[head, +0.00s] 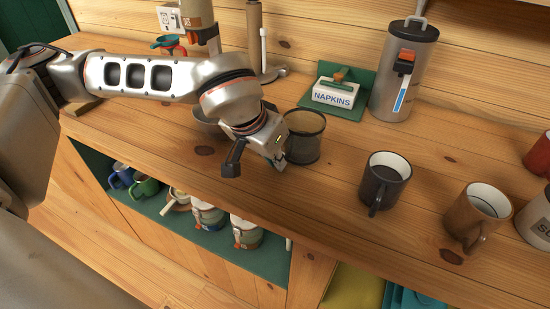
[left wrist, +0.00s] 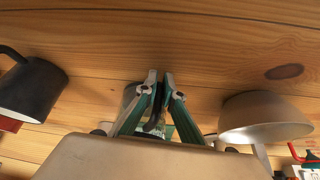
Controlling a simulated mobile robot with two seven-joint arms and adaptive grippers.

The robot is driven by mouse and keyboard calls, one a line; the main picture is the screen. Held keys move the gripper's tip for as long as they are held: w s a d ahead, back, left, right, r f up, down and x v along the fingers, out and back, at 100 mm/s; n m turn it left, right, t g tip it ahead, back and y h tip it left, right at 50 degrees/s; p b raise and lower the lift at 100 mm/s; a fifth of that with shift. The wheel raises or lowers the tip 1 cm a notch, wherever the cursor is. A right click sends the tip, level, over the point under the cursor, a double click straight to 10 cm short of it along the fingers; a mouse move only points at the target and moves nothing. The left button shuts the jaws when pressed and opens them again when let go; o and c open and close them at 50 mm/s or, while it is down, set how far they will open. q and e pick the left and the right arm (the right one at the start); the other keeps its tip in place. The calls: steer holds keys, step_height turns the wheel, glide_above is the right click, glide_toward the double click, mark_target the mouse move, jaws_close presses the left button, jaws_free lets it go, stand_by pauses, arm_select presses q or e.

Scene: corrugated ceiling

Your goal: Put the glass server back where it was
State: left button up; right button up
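The glass server (head: 305,138), a dark see-through vessel, stands upright at the front middle of the counter, or very close above it. My left gripper (head: 270,165) is at its front left side, and its fingers point down. In the left wrist view the fingertips (left wrist: 160,76) are almost together, with a dark bar, likely the server's handle, between the fingers. Part of the glass server (left wrist: 130,95) shows behind them. The handle is hidden by my gripper in the head view. My right gripper is out of view.
A dark mug (head: 386,176) and a brown mug (head: 478,212) stand to the right. A green napkin holder (head: 345,110) and a tall grey dispenser (head: 403,75) are behind. A bowl (left wrist: 262,118) is beside my gripper. Several mugs fill the shelf below.

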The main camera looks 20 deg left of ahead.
arm_select(q)
steer(key=o, duration=0.4)
steer(key=shift+c, duration=0.2)
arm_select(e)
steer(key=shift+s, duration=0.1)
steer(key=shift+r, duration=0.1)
arm_select(q)
steer(key=shift+r, duration=0.35)
steer(key=p+v, duration=0.1)
steer(key=v, duration=1)
steer(key=shift+s+r+p, duration=0.2)
steer(key=shift+s+p, duration=0.1)
steer(key=shift+p, duration=0.05)
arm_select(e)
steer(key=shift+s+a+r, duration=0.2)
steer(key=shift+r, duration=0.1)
arm_select(q)
steer(key=shift+a, duration=0.1)
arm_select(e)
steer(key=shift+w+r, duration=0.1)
